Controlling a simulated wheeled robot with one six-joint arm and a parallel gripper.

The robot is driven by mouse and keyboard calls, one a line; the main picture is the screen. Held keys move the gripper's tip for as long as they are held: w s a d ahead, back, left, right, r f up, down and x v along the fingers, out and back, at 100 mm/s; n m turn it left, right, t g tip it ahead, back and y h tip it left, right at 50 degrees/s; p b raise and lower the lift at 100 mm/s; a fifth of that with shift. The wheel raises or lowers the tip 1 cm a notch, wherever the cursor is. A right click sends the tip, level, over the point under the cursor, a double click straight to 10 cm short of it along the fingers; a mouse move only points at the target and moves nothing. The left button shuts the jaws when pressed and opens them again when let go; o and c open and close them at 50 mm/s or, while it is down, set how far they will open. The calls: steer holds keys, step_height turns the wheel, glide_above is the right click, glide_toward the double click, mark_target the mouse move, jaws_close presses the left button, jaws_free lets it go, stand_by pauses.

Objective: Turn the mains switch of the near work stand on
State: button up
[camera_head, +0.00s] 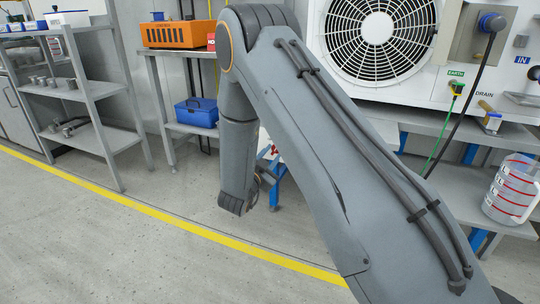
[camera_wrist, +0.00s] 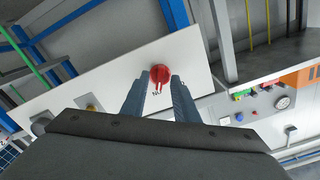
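A red rotary switch (camera_wrist: 160,74) sits on a white panel (camera_wrist: 120,62) in the wrist view. Partly hidden lettering shows just below the switch; I cannot read its position. My gripper (camera_wrist: 160,84) is open, with its two grey fingers apart and pointing at the panel. The fingertips appear at either side of the switch's lower part, with nothing held. I cannot tell whether they touch it. In the head view my arm hides most of the white panel, and the switch cannot be made out.
The wrist view shows blue frame bars (camera_wrist: 172,12), a green cable (camera_wrist: 30,62) and a pressure gauge (camera_wrist: 282,102) beside coloured buttons.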

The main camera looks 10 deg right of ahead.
steer(key=p+v, duration=0.2)
steer(key=v, duration=0.5)
steer(key=shift+s+a, duration=0.25)
steer(key=shift+a, duration=0.05)
